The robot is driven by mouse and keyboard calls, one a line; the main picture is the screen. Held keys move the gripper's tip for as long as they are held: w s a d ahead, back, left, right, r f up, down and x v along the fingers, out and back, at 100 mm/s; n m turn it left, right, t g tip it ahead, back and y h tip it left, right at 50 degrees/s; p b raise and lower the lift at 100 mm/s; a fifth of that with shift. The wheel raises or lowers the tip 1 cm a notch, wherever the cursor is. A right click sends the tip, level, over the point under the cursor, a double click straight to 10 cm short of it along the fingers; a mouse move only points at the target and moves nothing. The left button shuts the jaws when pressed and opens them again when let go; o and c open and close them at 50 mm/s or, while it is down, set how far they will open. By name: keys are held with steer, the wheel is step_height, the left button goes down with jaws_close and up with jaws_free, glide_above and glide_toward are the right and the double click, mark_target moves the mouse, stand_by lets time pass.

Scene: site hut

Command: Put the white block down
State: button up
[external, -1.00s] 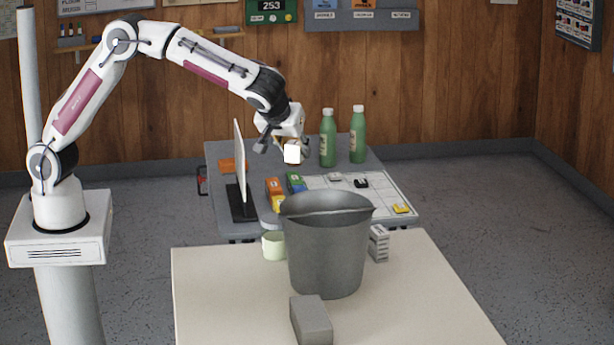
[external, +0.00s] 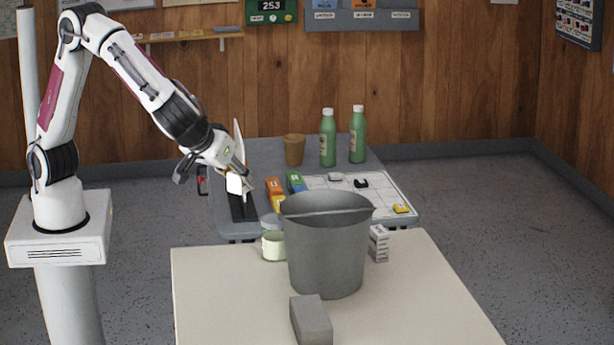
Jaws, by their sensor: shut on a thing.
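The white block (external: 235,184) is a small cube. My gripper (external: 241,179) is shut on it and holds it up beside the thin upright panel on a dark base (external: 241,212). My gripper and the block cover the middle of the panel, so I cannot tell the gap between them. The block's height above the grey table (external: 262,150) is also hard to judge.
Orange (external: 274,187) and green (external: 296,182) blocks lie right of the panel, near a marked white grid (external: 385,195). A brown cup (external: 294,150) and two green bottles (external: 328,138) stand behind. A grey bucket (external: 326,250) stands on the nearer cream table (external: 220,300).

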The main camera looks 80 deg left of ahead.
steer(key=shift+s+d, duration=0.45)
steer(key=shift+s, duration=0.35)
step_height(320, 180, down, 18)
steer(key=shift+w+f, duration=0.1)
steer(key=shift+f, duration=3.05)
steer(key=shift+f, duration=1.85)
steer(key=shift+f, duration=0.2)
steer(key=o, duration=1.1)
